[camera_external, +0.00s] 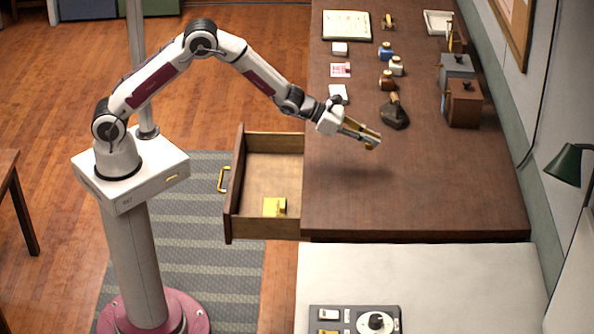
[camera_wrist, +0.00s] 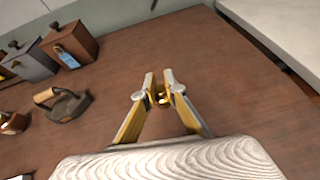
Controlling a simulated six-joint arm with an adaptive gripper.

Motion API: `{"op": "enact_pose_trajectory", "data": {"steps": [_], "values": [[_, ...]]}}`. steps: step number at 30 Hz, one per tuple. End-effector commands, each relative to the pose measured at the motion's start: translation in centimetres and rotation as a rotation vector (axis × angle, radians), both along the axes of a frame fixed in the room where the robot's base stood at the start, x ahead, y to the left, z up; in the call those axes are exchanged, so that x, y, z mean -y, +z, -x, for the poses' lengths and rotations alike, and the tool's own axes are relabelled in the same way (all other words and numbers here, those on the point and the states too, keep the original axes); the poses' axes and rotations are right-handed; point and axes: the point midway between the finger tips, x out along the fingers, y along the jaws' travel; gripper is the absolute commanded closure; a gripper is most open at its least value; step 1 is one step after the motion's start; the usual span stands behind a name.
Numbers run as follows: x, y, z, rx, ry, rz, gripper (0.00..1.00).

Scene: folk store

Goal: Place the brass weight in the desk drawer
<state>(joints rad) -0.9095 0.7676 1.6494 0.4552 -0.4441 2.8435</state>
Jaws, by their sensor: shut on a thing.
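My gripper (camera_external: 370,140) is above the brown desk top, right of the drawer, with its fingers pointing right and down. In the wrist view my gripper (camera_wrist: 158,92) is shut on a small brass weight (camera_wrist: 159,97), which shows between the fingertips. The fingers hide much of the weight. The desk drawer (camera_external: 263,140) is pulled open to the left of the desk. A yellow item (camera_external: 274,206) lies inside it near the front of the picture, and the rest of the drawer floor is bare.
A dark flat iron (camera_external: 395,113) stands on the desk behind my gripper; it also shows in the wrist view (camera_wrist: 66,106). Brown (camera_external: 464,103) and grey (camera_external: 457,68) canisters stand near the wall, with small bottles (camera_external: 397,67) farther back. The near desk top is clear.

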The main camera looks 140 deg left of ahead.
Motion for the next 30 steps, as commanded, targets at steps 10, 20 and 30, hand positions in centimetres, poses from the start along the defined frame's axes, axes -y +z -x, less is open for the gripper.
{"op": "enact_pose_trajectory", "data": {"steps": [10, 20, 30], "values": [[9.9, -1.2, -1.7, -0.018, -0.168, 0.005, 1.00], [21.3, -1.0, -2.9, -0.024, -0.352, 0.016, 1.00], [34.0, -0.4, -2.6, -0.024, -0.553, 0.033, 1.00]]}}
